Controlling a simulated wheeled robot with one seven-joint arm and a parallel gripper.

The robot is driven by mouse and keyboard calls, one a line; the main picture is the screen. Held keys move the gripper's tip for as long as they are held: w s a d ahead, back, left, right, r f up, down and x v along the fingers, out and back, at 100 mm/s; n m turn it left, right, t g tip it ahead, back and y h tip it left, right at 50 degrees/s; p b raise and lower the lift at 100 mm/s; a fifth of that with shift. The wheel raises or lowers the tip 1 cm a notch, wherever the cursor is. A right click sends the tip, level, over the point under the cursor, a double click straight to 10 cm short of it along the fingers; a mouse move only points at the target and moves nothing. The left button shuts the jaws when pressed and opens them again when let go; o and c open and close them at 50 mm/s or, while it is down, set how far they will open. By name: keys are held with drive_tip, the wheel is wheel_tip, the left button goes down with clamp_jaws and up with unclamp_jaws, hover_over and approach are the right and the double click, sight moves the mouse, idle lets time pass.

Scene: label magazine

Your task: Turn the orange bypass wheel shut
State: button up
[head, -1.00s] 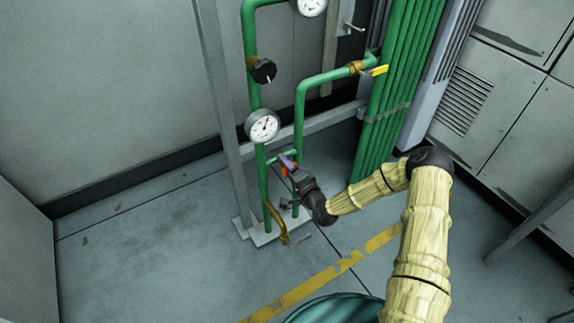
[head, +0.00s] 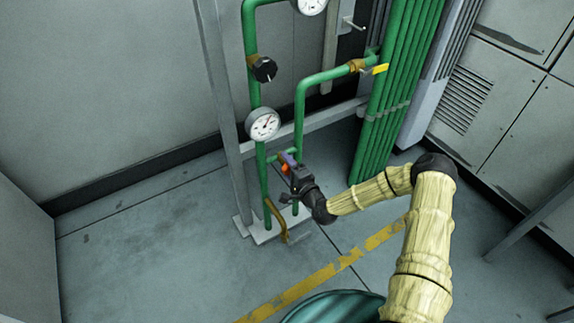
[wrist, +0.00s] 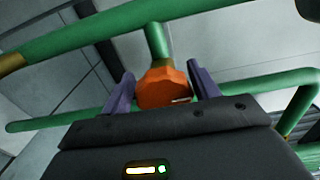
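The orange bypass wheel (wrist: 163,87) sits at the middle of the wrist view, on a short green stem below a green pipe. In the head view the wheel (head: 285,168) is small and partly hidden by my gripper (head: 288,162). In the wrist view my gripper (wrist: 162,80) has one purple finger on each side of the wheel. The wheel fills the span between the fingertips, and the fingers look closed against its sides. The far side of the wheel is hidden.
A green pipe frame carries a white gauge (head: 263,124) and a black knob (head: 264,69). A yellow-handled valve (head: 379,69) is above right, near a bank of green pipes (head: 395,100). A brown lever (head: 278,222) hangs low by the frame. The floor at left is clear.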

drive_tip(key=shift+o, duration=0.6)
drive_tip(key=shift+w+d+r, duration=0.1)
drive_tip(key=shift+s+d, duration=0.35)
drive_tip(key=shift+s, duration=0.1)
drive_tip(key=p+v, duration=0.4)
drive_tip(key=v, duration=1.2)
drive_tip(key=shift+p, duration=0.3)
drive_tip(key=shift+d, duration=0.1)
